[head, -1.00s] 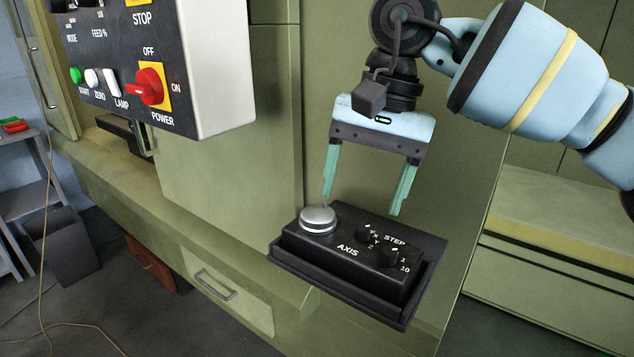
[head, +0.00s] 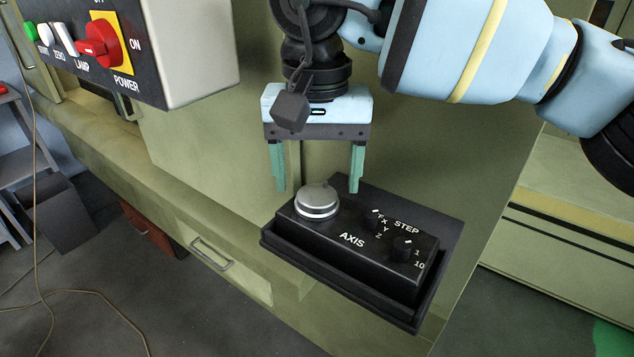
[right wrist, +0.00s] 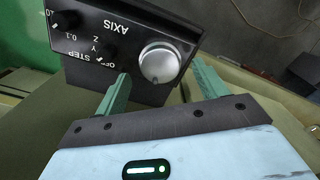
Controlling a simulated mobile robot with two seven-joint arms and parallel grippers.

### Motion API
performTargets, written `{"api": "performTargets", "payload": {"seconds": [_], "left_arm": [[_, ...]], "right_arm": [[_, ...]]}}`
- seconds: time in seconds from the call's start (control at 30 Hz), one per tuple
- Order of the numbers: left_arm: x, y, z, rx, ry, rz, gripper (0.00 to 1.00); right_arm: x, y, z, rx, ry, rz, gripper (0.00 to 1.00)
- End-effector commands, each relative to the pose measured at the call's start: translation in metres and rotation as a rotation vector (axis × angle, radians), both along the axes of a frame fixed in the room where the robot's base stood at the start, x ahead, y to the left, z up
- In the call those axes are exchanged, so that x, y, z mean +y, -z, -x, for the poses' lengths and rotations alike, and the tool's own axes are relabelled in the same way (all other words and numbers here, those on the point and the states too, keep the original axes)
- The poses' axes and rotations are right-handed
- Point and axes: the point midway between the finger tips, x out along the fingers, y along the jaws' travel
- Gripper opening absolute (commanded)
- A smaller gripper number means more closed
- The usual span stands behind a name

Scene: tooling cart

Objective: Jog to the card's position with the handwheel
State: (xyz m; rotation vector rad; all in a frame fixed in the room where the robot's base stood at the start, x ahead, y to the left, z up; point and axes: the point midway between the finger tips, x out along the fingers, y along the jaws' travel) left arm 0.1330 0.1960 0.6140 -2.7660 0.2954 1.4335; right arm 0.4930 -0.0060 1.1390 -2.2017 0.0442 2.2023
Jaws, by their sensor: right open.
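The handwheel (head: 317,202) is a silver round knob on top of a black pendant box (head: 352,242) marked AXIS and STEP. It also shows in the right wrist view (right wrist: 160,63). The axis knob (head: 374,220) and step knob (head: 402,246) are small and black, to the right of the handwheel. My right gripper (head: 316,190) is open, its green fingers pointing down above and slightly behind the handwheel. In the right wrist view the handwheel appears between and beyond the fingertips (right wrist: 160,80), with no clear contact. No card shows. My left gripper is not in view.
The box sits in a black tray (head: 425,312) on the green machine. A control panel (head: 205,60) with a red power switch (head: 98,45) hangs at the upper left. A drawer handle (head: 212,252) is below left. Open floor lies at the lower left.

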Motion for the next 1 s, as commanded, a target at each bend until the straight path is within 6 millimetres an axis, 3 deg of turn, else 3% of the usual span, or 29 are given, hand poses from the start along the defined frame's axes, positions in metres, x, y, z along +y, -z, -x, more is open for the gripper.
{"api": "performTargets", "payload": {"seconds": [0.2, 0.53, 0.87, 1.0], "left_arm": [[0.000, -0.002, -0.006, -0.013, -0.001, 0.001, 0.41], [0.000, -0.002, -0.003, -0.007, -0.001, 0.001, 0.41], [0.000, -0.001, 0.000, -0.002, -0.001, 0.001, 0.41], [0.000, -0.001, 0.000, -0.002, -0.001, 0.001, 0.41]], "right_arm": [[0.000, 0.020, 0.000, 0.000, 0.000, -0.001, 0.72], [0.000, 0.023, 0.000, 0.000, 0.001, -0.001, 0.72], [0.000, 0.022, 0.000, -0.001, 0.001, -0.001, 0.29], [0.000, 0.022, 0.000, -0.001, 0.004, -0.001, 0.27]]}}
